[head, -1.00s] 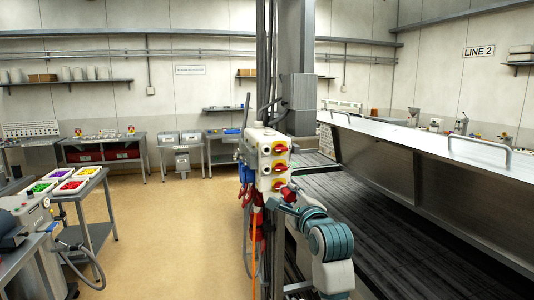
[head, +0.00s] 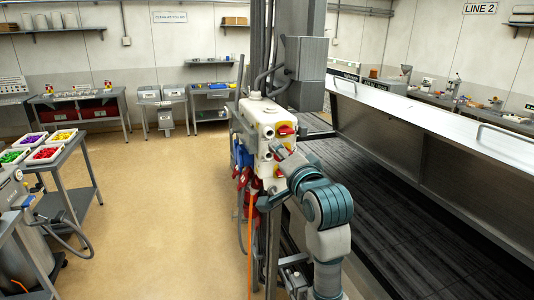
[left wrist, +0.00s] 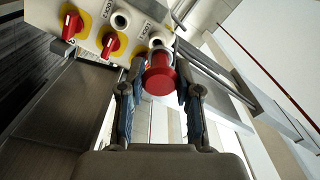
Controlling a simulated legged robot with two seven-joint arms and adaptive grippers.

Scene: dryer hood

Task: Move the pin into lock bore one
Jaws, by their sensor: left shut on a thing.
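The white lock box (head: 256,112) stands on the post in the middle of the head view. In the left wrist view the box face (left wrist: 92,12) shows two white-ringed bores, an outer one (left wrist: 120,20) and one just beyond the pin (left wrist: 157,38). LOCK labels sit beside them; their numbers are unreadable. My left gripper (left wrist: 157,82) is shut on the red pin (left wrist: 158,76), its fingers on either side of the head. The pin lines up closely with the nearer bore; I cannot tell whether it is inside. In the head view my left gripper (head: 284,160) is at the box front.
Red rotary switches on yellow plates (left wrist: 112,43) sit beside the bores. A long metal hood (head: 430,125) with handles fills the right. Red and blue connectors (head: 240,165) and an orange cable (head: 250,235) hang below the box. The floor on the left (head: 165,220) is open.

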